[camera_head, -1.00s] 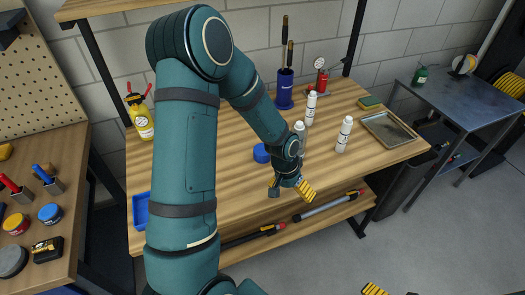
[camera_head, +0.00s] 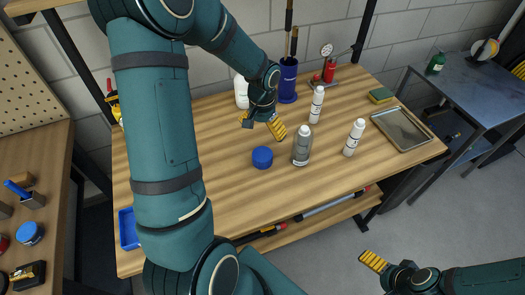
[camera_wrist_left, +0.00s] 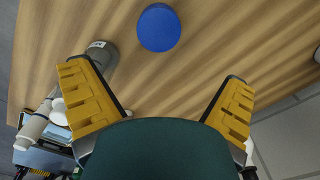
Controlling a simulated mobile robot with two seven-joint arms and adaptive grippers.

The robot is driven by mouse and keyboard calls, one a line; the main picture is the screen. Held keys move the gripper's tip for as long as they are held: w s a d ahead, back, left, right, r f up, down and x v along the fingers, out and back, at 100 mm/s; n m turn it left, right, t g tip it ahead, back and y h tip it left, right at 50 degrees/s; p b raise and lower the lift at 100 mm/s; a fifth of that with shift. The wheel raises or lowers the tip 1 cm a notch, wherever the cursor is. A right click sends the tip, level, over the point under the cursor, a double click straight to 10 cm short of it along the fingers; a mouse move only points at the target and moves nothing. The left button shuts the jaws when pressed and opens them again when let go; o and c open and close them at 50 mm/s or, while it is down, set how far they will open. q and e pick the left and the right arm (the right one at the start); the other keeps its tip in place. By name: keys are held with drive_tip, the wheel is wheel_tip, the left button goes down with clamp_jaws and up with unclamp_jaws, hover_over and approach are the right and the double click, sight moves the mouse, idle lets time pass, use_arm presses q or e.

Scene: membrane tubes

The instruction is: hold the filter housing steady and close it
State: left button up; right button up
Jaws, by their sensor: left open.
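The filter housing is a grey cylinder (camera_head: 302,146) standing upright on the wooden workbench. A blue round cap (camera_head: 262,157) lies apart from it on the bench, just to its left. In the left wrist view the cap (camera_wrist_left: 159,27) is at the top centre, and the housing (camera_wrist_left: 108,56) is partly hidden behind the left yellow finger. My left gripper (camera_head: 262,122) is open and empty, behind the cap and left of the housing; its spread fingers also show in the wrist view (camera_wrist_left: 155,88). My right gripper (camera_head: 376,262) is off the bench's front right; its opening cannot be made out.
Two white bottles (camera_head: 317,105) (camera_head: 354,138) stand right of the housing, and another (camera_head: 241,92) stands behind my left gripper. A metal tray (camera_head: 402,130) and a sponge (camera_head: 381,95) are at the right. A blue holder (camera_head: 288,82) is at the back. The front middle is clear.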

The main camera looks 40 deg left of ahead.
sight(264, 153)
use_arm(q)
drive_tip(key=shift+f, duration=0.1)
wheel_tip(264, 153, down, 8)
drive_tip(key=shift+f+b, duration=0.25)
drive_tip(key=shift+b, duration=0.45)
drive_tip(key=shift+w+d+f+b, duration=0.1)
drive_tip(key=shift+w+f+b, duration=0.1)
drive_tip(key=shift+f, duration=1.1)
drive_tip(key=shift+w+f+b, duration=0.1)
drive_tip(key=shift+f+b, duration=0.1)
drive_tip(key=shift+f, duration=1.1)
drive_tip(key=shift+s, duration=0.1)
drive_tip(key=c, duration=1.1)
